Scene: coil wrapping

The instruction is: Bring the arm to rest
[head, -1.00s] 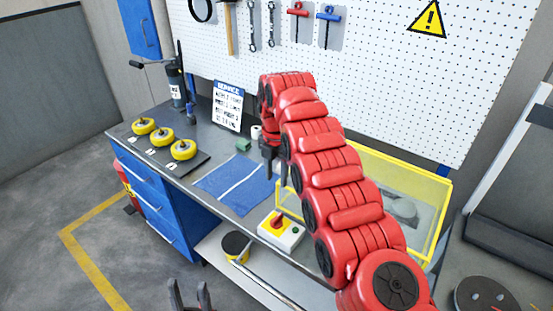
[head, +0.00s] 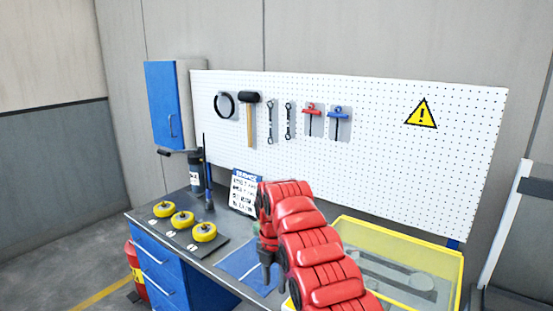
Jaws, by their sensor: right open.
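My right arm (head: 309,247) is red and segmented. It comes in from the bottom right and reaches over the bench. Its gripper (head: 268,276) hangs at the arm's far end with dark fingers pointing down over the blue mat (head: 243,262). The fingers are small and partly hidden by the arm. Nothing shows held in them. My left gripper is not in view.
The workbench (head: 207,255) carries several yellow rolls (head: 204,232) on a dark plate, a dark bottle-like tool (head: 196,172) and a service sign (head: 243,191). A yellow-framed clear box (head: 410,262) stands right of the arm. A pegboard (head: 380,165) with tools rises behind.

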